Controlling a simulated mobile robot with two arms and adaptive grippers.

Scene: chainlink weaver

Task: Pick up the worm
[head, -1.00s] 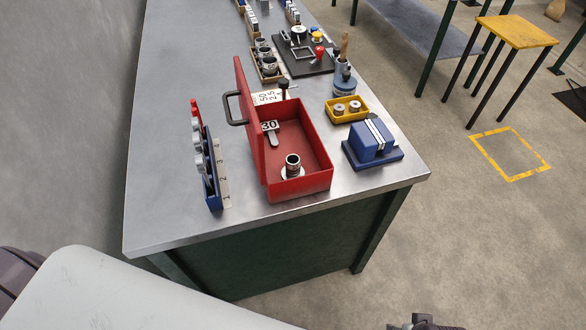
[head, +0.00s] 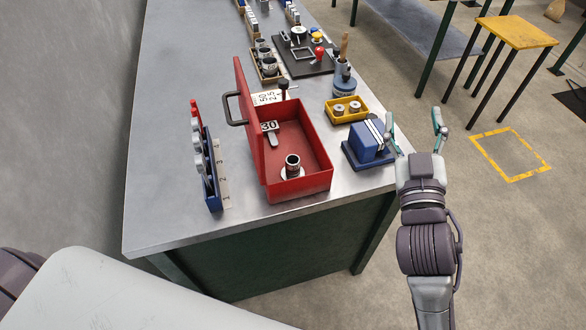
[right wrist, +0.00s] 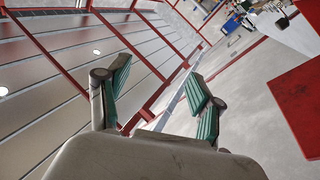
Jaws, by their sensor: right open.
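No part in view can be told for certain as the worm. A small dark, hollow cylinder on a pale round base (head: 292,167) stands inside the open red box (head: 305,190). Two small metal round parts (head: 347,108) sit in a yellow tray (head: 362,118) behind a blue block fixture (head: 368,142). My right gripper (head: 413,115) is open and empty, its fingers pointing away, beside the blue fixture at the bench's right edge. Its open fingers also show in the right wrist view (right wrist: 160,85), with nothing between them. My left gripper is out of view.
A blue rack with numbered slots (head: 212,180) stands on the bench (head: 165,215) left of the red box. A black fixture board (head: 308,67) and trays lie farther back. The bench's left side is clear. A yellow-topped stool (head: 515,32) stands right.

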